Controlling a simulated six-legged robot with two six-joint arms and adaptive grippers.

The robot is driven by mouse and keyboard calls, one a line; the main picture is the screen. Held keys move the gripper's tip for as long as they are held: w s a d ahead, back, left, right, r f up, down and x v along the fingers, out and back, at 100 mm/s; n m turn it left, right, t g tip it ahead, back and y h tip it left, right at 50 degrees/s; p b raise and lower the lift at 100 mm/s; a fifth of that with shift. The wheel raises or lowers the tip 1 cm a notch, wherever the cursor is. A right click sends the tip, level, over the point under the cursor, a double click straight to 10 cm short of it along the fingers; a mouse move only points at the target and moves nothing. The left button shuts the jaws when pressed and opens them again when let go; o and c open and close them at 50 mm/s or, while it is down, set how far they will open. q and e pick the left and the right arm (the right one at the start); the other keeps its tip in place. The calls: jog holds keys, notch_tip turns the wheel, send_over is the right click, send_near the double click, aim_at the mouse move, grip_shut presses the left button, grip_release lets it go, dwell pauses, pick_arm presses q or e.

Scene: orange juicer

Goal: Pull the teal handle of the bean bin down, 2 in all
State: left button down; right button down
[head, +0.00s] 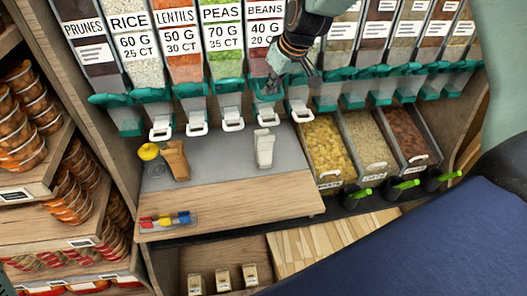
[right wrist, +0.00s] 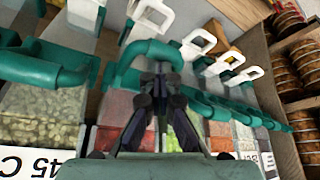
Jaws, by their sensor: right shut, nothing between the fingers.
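The bean bin (head: 265,10), with a BEANS label, stands in the row of clear bins in the head view. Its teal handle (head: 262,83) is at the bin's lower front, partly covered by my right gripper. My right gripper (head: 285,80) comes down from the top, its fingers close to the handle. In the right wrist view the closed fingers (right wrist: 160,82) lie within the outline of a teal loop (right wrist: 150,50); I cannot tell whether they touch it. The gripper holds nothing. My left gripper is not in view.
Other bins, such as peas (head: 222,30) and lentils (head: 175,35), stand close by with similar teal handles.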

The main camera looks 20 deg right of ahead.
jog(key=shift+s, duration=0.1)
dwell(0.3)
notch_tip(320, 180, up, 6)
jog(key=w+p, duration=0.1)
jog(key=p, duration=0.4)
jog(key=shift+d+r, duration=0.15)
jog(key=shift+r, duration=0.05)
jog(key=shift+w, duration=0.15)
jog(key=s+r, duration=0.4)
jog(key=r, duration=0.1)
jog(key=shift+a, duration=0.45)
dwell(0.3)
jog(key=shift+w, duration=0.1)
